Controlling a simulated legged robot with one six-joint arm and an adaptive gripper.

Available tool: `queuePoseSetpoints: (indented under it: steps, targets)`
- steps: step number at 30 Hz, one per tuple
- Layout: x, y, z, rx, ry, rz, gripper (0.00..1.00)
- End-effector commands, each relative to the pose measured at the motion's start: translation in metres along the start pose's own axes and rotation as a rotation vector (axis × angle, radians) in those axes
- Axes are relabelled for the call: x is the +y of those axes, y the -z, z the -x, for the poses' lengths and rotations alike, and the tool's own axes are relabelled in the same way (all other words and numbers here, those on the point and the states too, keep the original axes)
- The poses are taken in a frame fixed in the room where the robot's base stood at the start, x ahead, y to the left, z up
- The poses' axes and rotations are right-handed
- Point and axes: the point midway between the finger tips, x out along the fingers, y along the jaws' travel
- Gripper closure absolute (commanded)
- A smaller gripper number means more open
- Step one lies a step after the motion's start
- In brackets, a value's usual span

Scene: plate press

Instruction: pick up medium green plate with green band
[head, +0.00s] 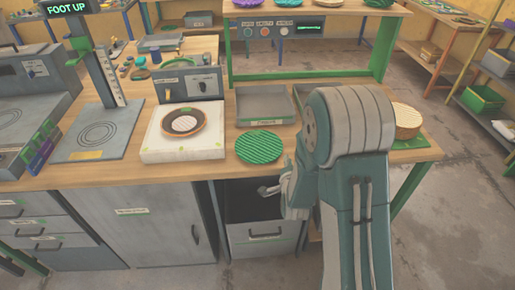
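A green ribbed plate (258,147) lies flat on the wooden bench top, close to its front edge, in front of a grey tray. I cannot make out a separate green band on it. My gripper (268,189) is just beyond the bench's front edge, below the plate and slightly right of it, in front of the dark drawer opening. It is apart from the plate. My arm covers part of the gripper, and its fingers are too small to tell whether they are open or shut.
A grey tray (265,104) stands behind the plate. A white press base (155,148) holding a brown-rimmed disc is to the left. A tan round stack (406,121) sits at right on a green mat (420,147). Purple (248,3), white and green plates line the upper shelf.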

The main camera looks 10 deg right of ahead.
Motion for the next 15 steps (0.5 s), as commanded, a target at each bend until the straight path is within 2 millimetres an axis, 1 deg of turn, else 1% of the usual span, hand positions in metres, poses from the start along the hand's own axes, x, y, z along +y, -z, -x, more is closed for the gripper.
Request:
queuePoseSetpoints:
  steps: [1,8,12,15]
  targets:
    - [-0.001,-0.002,-0.007,-0.001,0.0,0.002,0.88]
    - [-0.003,-0.008,-0.026,0.0,0.0,0.008,0.88]
    - [-0.001,-0.012,-0.049,-0.001,0.0,0.006,0.88]
    - [-0.001,-0.01,-0.062,0.0,0.001,0.005,0.88]
